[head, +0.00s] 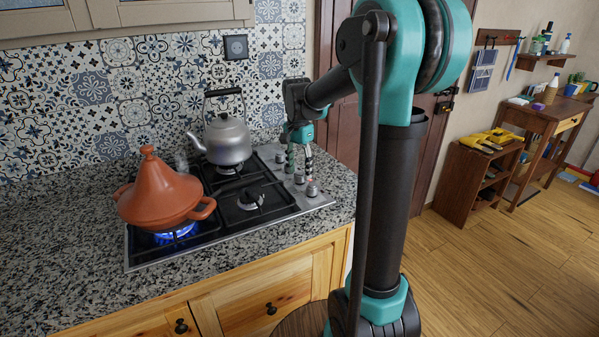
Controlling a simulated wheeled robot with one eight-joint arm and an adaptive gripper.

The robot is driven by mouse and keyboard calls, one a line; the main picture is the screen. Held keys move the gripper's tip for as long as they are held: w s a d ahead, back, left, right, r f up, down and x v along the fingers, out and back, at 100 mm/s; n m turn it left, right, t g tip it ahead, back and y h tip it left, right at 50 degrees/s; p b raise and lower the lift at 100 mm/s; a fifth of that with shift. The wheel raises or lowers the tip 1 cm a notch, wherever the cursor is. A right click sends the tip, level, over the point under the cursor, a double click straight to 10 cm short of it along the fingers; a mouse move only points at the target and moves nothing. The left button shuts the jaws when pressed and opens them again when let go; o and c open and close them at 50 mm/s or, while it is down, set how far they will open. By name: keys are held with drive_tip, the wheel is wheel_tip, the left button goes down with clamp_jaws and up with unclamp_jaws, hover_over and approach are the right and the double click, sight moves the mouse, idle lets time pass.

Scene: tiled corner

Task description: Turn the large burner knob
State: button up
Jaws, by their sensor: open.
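The gas stove (274,213) is set into the speckled counter, with a column of several small metal knobs along its right side. The front knob (312,190) is in plain view, and another knob (299,178) stands just behind it. My gripper (299,167) points down over the knob column, with its fingers apart and nothing seen between them. It partly hides the knobs farther back. I cannot tell which knob is the large burner's, or whether a fingertip touches one.
A clay tagine (160,195) sits over a lit blue flame (176,235) at the front left burner. A grey kettle (227,140) stands on a rear burner. The front right burner (250,199) is bare. Counter left of the stove is clear.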

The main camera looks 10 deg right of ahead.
drive_tip(key=shift+f, duration=0.55)
drive_tip(key=c, duration=1.1)
drive_tip(key=shift+c, duration=0.2)
